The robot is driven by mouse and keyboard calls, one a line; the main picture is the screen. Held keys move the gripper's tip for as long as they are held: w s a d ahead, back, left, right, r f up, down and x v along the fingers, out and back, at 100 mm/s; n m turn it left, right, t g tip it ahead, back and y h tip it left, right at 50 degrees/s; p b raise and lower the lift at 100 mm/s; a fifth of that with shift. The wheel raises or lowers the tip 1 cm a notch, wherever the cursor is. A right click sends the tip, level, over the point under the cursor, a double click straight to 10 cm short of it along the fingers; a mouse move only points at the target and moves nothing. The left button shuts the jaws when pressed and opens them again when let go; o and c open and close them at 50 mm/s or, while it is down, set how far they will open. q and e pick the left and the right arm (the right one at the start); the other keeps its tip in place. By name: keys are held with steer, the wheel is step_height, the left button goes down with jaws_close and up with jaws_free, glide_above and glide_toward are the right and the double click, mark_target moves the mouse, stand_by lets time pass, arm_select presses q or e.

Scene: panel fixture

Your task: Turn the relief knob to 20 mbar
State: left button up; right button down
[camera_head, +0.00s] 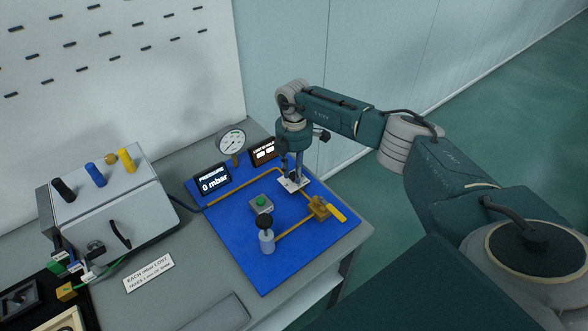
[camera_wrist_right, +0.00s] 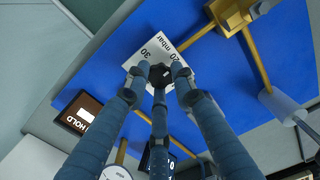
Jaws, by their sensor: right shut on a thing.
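The relief knob (camera_wrist_right: 160,74) is a small dark knob on a white scale plate (camera_wrist_right: 137,62), with 20 mbar and 30 legible in the right wrist view. My right gripper (camera_wrist_right: 161,72) points down and is shut on the knob, its fingers around it. In the head view the right gripper (camera_head: 292,178) stands over the scale plate (camera_head: 287,186) and hides the knob. I cannot tell exactly where the knob points. The pressure display (camera_head: 212,181) reads 0 mbar. My left gripper is not in view.
Close by are a yellow-handled valve (camera_head: 325,208), a green button box (camera_head: 261,204) and a black-topped cylinder (camera_head: 266,238). A grey box (camera_head: 120,215) stands left.

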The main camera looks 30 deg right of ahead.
mark_target(294, 174)
steer(key=shift+w+d+r, duration=0.1)
steer(key=shift+w+r, duration=0.05)
steer(key=shift+r, duration=0.05)
stand_by(0.4)
steer(key=c, duration=1.5)
jaws_free()
steer(key=shift+c, duration=0.2)
steer(key=shift+o, duration=0.4)
steer(key=shift+f, duration=0.1)
step_height(294, 174, up, 12)
